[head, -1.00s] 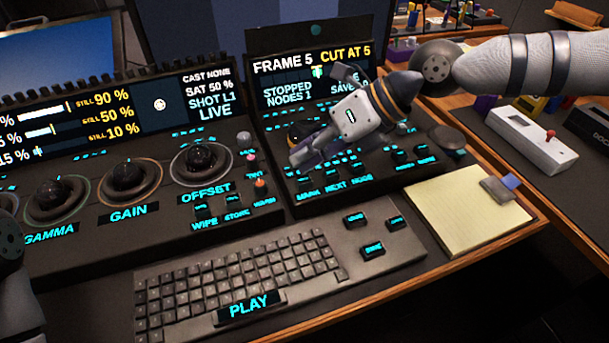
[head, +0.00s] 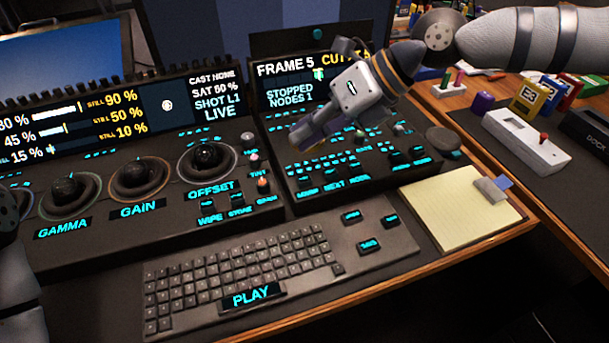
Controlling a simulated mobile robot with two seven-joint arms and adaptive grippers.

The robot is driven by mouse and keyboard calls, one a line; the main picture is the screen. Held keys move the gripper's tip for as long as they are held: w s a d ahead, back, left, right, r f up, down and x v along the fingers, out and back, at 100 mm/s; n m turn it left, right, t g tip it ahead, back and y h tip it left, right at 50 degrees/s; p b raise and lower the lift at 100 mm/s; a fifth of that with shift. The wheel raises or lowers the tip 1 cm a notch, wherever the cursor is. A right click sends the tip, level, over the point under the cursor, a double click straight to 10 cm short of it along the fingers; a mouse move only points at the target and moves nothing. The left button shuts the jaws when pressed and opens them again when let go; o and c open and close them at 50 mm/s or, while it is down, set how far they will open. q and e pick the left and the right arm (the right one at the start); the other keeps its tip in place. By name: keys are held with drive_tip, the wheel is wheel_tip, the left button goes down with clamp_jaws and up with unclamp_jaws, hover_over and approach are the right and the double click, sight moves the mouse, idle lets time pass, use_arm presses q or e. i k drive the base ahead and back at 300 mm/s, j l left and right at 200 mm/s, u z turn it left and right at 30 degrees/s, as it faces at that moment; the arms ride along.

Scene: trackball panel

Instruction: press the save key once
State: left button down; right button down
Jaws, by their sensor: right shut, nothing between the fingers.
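Three separate dark keys with small cyan labels sit at the right end of the keyboard (head: 240,272): an upper left key (head: 351,217), an upper right key (head: 391,220) and a lower key (head: 369,245). Their labels are too small to read surely, so I cannot tell which is the save key. My right gripper (head: 302,138) is shut and empty. It hangs over the right panel, above and behind these keys, with its fingers pointing down to the left. It hides part of that panel and its display (head: 290,95). My left gripper is out of view.
The right panel has a row of labelled keys (head: 333,182) along its front. A yellow notepad (head: 460,212) lies right of the keyboard. A white box with a red stick (head: 525,140) stands further right. The left panel has several trackballs, including the offset one (head: 207,156).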

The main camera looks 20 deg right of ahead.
sight(367, 246)
drive_tip(key=k, duration=1)
